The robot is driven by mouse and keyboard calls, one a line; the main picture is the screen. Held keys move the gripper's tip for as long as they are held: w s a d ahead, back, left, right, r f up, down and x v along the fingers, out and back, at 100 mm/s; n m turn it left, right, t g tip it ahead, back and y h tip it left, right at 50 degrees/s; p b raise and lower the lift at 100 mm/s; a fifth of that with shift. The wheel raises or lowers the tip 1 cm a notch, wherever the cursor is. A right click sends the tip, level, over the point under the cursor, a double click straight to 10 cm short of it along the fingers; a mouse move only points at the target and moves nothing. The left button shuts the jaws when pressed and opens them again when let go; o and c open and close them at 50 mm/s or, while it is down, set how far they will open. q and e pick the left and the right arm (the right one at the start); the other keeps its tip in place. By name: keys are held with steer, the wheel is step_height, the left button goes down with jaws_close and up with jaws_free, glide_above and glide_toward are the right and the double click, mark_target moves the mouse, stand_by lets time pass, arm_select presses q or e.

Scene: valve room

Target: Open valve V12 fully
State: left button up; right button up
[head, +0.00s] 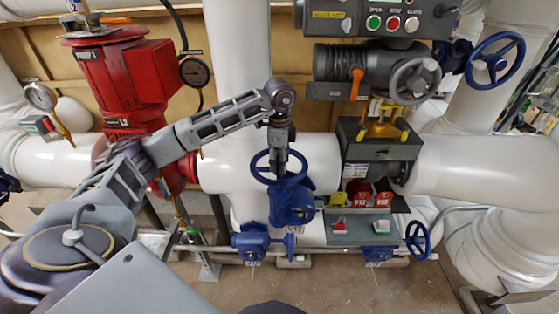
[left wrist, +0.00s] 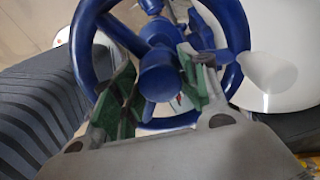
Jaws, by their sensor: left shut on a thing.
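A blue handwheel (head: 304,163) sits on top of a blue valve body (head: 292,205) in front of the white pipe. My left gripper (head: 280,168) comes down onto this wheel from above. In the left wrist view the fingers (left wrist: 160,68) with green pads stand either side of the wheel's hub, inside the rim (left wrist: 238,45), and are shut on the wheel. My right gripper is not in view.
Other blue valves sit low left (head: 252,241) and low right (head: 417,238). A control panel (head: 385,18) and grey actuator (head: 345,62) are at upper right. Bare floor shows below the pipes.

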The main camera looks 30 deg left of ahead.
arm_select(q)
steer(key=shift+s+a+f+n, duration=0.1)
steer(key=shift+f+n, duration=0.25)
steer(key=shift+n, duration=0.25)
steer(key=o, duration=0.9)
steer(key=shift+o, duration=0.4)
steer(key=shift+s+r, duration=0.15)
steer(key=shift+w+a, duration=0.25)
steer(key=shift+a, duration=0.1)
steer(key=shift+d+r+p, duration=0.25)
steer(key=shift+r+p, duration=0.25)
steer(key=shift+r, duration=0.1)
steer(key=shift+r+p, duration=1.9)
steer(key=shift+r, duration=0.9)
